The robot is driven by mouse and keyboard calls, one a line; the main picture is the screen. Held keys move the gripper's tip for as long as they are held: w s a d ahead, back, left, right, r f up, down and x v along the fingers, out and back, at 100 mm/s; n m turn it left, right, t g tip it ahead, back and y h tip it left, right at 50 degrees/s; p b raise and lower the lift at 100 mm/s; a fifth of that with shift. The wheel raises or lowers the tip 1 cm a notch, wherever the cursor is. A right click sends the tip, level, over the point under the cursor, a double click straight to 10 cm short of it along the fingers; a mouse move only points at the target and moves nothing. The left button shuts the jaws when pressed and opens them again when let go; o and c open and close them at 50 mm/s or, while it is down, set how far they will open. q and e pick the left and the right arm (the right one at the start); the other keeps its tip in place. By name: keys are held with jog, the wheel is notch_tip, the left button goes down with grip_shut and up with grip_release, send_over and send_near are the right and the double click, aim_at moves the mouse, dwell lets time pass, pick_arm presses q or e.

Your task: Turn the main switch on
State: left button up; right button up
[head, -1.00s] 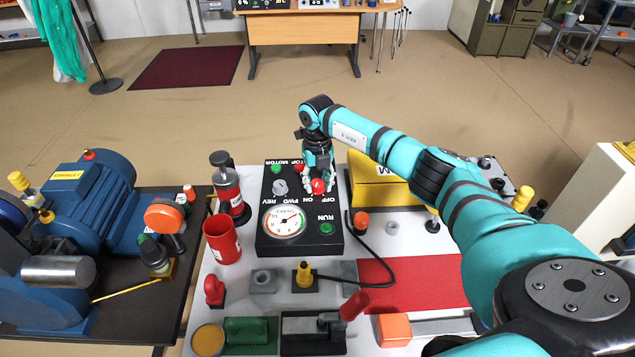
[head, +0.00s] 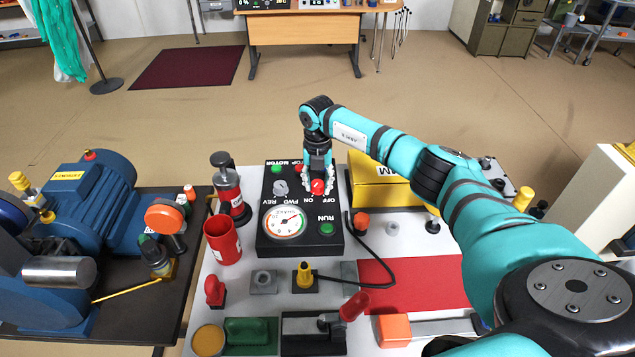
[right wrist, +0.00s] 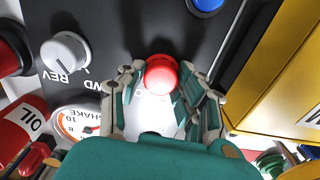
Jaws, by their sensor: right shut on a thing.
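The main switch, a red-topped knob (head: 318,187), sits on the black control panel (head: 247,243) beside the printed words OFF and ON. It also shows in the right wrist view (right wrist: 160,73), with a pale white part below the red. My right gripper (head: 317,184) reaches down over the panel, its fingers on both sides of the knob and closed on it. In the right wrist view the gripper (right wrist: 163,95) has a finger at the left and another at the right of the knob. Which way the knob points is hard to tell. My left gripper is not in view.
A grey REV/FWD knob (head: 280,187), a gauge (head: 285,222) and a green RUN button (head: 326,228) share the panel. A yellow box (head: 375,190) stands close at the right. A red cup (head: 222,243) and a dark-topped red bottle (head: 228,190) stand at the left.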

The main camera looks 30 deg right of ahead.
aim_at(316, 183)
jog(key=o, duration=1.1)
jog(key=shift+w, duration=0.1)
jog(key=shift+o, duration=0.2)
jog(key=shift+d, duration=0.1)
jog(key=shift+r, duration=0.2)
notch_tip(316, 183, up, 12)
jog(key=shift+a+f, duration=0.25)
jog(key=shift+w, duration=0.1)
